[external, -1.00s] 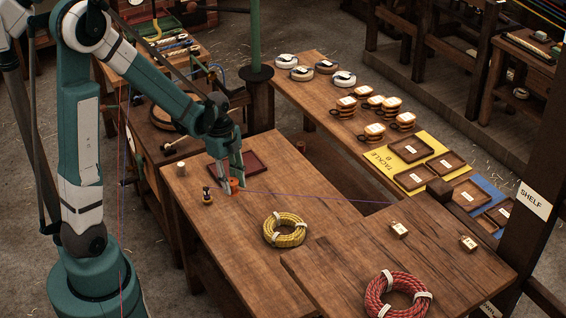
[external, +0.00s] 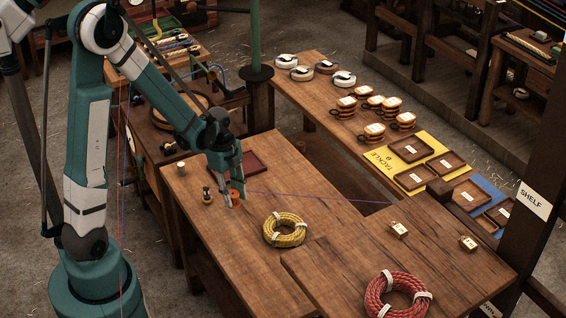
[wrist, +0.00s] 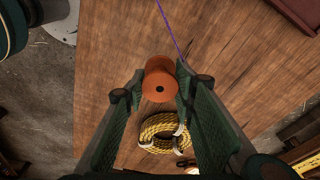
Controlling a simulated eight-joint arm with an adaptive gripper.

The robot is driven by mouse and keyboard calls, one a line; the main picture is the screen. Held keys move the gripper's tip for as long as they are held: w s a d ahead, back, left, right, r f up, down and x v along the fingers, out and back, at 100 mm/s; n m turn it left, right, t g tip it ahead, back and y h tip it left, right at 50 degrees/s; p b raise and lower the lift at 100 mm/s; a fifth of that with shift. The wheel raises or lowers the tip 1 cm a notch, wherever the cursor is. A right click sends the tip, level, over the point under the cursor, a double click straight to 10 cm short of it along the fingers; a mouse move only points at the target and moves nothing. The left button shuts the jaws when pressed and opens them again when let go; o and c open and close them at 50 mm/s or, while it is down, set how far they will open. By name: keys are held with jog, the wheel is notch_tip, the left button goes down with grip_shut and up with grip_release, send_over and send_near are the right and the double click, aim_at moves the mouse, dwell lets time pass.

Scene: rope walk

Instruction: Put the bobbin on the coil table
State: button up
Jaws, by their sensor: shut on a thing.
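My gripper (external: 234,184) is shut on an orange bobbin (wrist: 160,82), with one finger on each side of it in the wrist view. In the external view the bobbin (external: 236,196) shows just below the fingertips, low over the wooden table. I cannot tell if it touches the wood. On this table lies a yellow rope coil (external: 284,229), to the right of and nearer than the bobbin. A second table top (external: 350,262) at front right bears a red rope coil (external: 398,297). No label shows which one is the coil table.
A small dark-and-brass piece (external: 207,195) stands just left of the bobbin, and a dark red tray (external: 250,163) lies behind it. A purple line (external: 310,195) runs right from near my gripper. Two small labelled blocks (external: 399,230) sit at the right. Bare wood surrounds the yellow coil.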

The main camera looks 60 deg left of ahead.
jog(key=shift+f+b, duration=0.45)
jog(key=shift+f, duration=1.55)
jog(key=shift+f, duration=0.15)
jog(key=o, duration=0.8)
jog(key=shift+s+a+r+p, duration=0.1)
jog(key=shift+a+r+p, duration=0.25)
jog(key=shift+r, duration=1.7)
jog(key=shift+s+a+r+p, duration=0.2)
jog(key=shift+r+p, duration=0.3)
jog(key=shift+r, duration=1.5)
jog(key=shift+s+a+r+p, duration=0.1)
jog(key=shift+a+r+p, duration=0.25)
jog(key=shift+r, duration=1.7)
jog(key=shift+d, duration=0.1)
